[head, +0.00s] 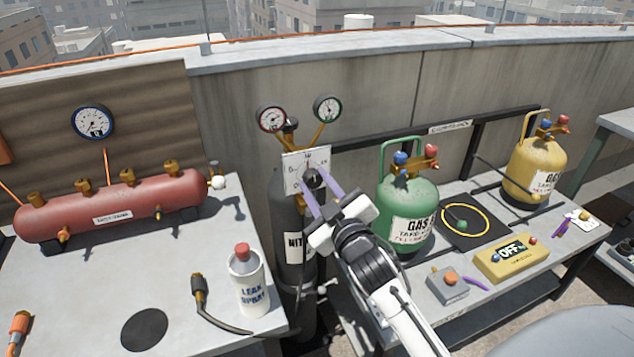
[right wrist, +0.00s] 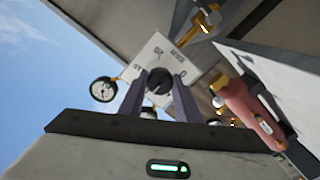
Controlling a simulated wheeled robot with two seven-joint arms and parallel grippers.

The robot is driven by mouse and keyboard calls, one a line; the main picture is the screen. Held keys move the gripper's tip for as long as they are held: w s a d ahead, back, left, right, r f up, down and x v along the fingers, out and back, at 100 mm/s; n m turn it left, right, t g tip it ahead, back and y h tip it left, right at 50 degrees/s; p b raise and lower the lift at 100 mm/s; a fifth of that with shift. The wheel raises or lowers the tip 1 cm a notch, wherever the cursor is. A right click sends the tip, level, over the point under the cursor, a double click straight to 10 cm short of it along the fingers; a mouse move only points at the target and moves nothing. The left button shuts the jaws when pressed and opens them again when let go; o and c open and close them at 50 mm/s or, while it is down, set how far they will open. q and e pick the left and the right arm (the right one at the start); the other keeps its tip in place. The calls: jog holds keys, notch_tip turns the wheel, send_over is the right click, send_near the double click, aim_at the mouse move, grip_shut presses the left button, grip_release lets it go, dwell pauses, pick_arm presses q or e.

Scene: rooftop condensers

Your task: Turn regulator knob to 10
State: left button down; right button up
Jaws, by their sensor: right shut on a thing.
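The black regulator knob (head: 314,177) sits in the middle of a white dial plate (head: 295,160) on the dark nitrogen cylinder (head: 294,222). My right gripper (head: 322,192) reaches it from below right, its two purple-grey fingers shut on the knob. In the right wrist view the knob (right wrist: 158,82) sits between both fingertips, in front of the white plate (right wrist: 160,52). The small dial marks are too blurred to read the setting. Two round gauges, a red-rimmed one (head: 271,118) and a green-rimmed one (head: 327,108), stand above the plate. My left gripper is not seen.
Left of the cylinder, a table (head: 75,290) holds a red tank (head: 120,205) and a leak spray bottle (head: 248,282). On the right, a bench holds a green gas cylinder (head: 407,205), a yellow one (head: 533,170) and a yellow scale display (head: 511,258) reading OFF.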

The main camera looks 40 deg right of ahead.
jog(key=shift+m, duration=0.4)
jog(key=o, duration=1.1)
jog(key=shift+c, duration=0.2)
jog(key=v, duration=1)
jog(key=shift+s+b, duration=0.2)
jog(key=shift+b, duration=0.2)
jog(key=shift+f, duration=0.1)
